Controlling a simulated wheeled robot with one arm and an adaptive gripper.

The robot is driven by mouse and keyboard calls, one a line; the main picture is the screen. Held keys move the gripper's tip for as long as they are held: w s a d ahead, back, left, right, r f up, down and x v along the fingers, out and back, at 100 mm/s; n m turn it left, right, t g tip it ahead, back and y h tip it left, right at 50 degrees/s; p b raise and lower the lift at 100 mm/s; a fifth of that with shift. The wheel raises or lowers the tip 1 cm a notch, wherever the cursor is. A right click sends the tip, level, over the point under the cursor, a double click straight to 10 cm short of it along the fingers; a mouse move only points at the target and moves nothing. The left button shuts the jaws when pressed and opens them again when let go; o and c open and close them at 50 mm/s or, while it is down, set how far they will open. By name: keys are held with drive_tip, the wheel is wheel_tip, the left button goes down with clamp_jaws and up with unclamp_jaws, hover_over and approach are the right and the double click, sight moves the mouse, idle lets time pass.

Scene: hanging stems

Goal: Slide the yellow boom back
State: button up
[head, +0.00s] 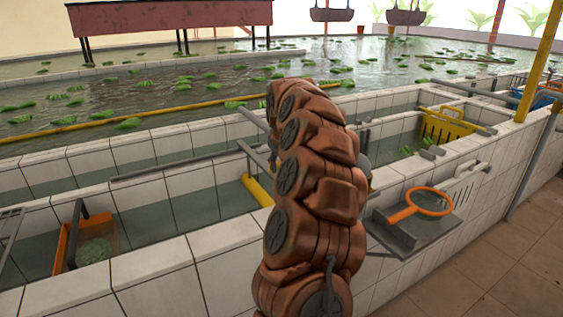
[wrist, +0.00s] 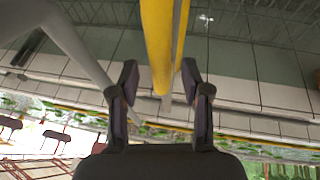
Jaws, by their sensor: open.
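A short, thick yellow boom (head: 257,190) lies in the water channel just left of my arm in the head view; my arm hides its right part. In the wrist view a yellow bar (wrist: 157,45) runs from the top edge down between the fingers of my gripper (wrist: 160,88). The gripper is open, with a dark finger on each side of the bar and visible gaps. I cannot tell how far the bar is in depth from the fingers. A thinner yellow strip (wrist: 182,35) shows beside it. In the head view my arm hides the gripper.
A long thin yellow line (head: 150,114) crosses the leafy pond behind. White tiled walls (head: 150,270) edge the channels. An orange bin (head: 72,240) stands at left. A yellow crate (head: 446,127) and an orange-rimmed net (head: 428,201) on a grey shelf are at right. A grey pipe (wrist: 70,40) passes left of the gripper.

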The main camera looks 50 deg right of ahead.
drive_tip(key=shift+w+d+f, duration=0.1)
drive_tip(key=shift+w+f, duration=0.05)
drive_tip(key=shift+f, duration=0.15)
clamp_jaws()
idle(0.5)
